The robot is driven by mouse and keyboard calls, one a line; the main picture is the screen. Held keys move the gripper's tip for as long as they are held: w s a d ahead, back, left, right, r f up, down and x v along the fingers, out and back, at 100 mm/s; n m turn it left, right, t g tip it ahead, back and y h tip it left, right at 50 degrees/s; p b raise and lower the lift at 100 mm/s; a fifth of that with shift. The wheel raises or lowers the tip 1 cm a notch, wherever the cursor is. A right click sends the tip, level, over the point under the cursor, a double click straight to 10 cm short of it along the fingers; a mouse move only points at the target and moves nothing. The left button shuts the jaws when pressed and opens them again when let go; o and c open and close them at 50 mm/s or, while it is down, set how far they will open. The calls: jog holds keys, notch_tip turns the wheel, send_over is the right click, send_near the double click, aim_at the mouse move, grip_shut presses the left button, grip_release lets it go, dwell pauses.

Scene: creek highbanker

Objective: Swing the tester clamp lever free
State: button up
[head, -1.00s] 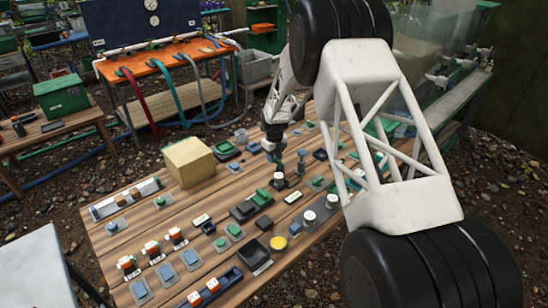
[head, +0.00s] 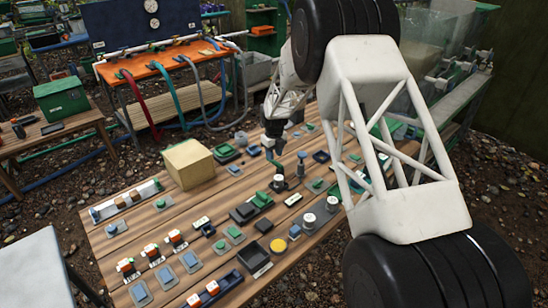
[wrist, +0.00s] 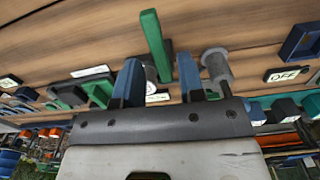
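In the wrist view a green lever (wrist: 155,45) stands out lengthwise ahead of my gripper (wrist: 160,72), in line with the gap between its two blue fingers. The fingers are apart, with clear space on both sides of the lever, so nothing is held. A white round part (wrist: 151,74) shows behind the lever's lower end. The lever's mount is partly hidden by the fingers.
A grey cylinder (wrist: 217,68) stands close to the right finger in the wrist view. An "OFF" plate (wrist: 286,74) lies farther right. In the head view the plank bench (head: 150,252) carries many small fixtures and a tan block (head: 190,164), leaving little free room.

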jog(key=shift+r, duration=2.05)
jog(key=shift+s+d+r, duration=0.25)
jog(key=shift+r, duration=0.25)
jog(key=s+d+r+n+t, duration=0.1)
jog(key=s+d+r+n, duration=0.65)
jog(key=s+r, duration=0.5)
jog(key=s+d+r+n, duration=0.75)
jog(key=s+r, duration=0.45)
jog(key=s, duration=0.2)
jog(key=s+d+n, duration=0.2)
jog(key=s+n, duration=0.2)
jog(key=s, duration=0.7)
jog(key=s+d+n+t, duration=0.1)
jog(key=s+d+n, duration=0.2)
jog(key=s, duration=0.7)
jog(key=s+d+r+n, duration=0.1)
jog(key=s+d+n, duration=0.2)
jog(key=s, duration=0.8)
jog(key=shift+s+n+t, duration=0.3)
jog(key=shift+n, duration=0.9)
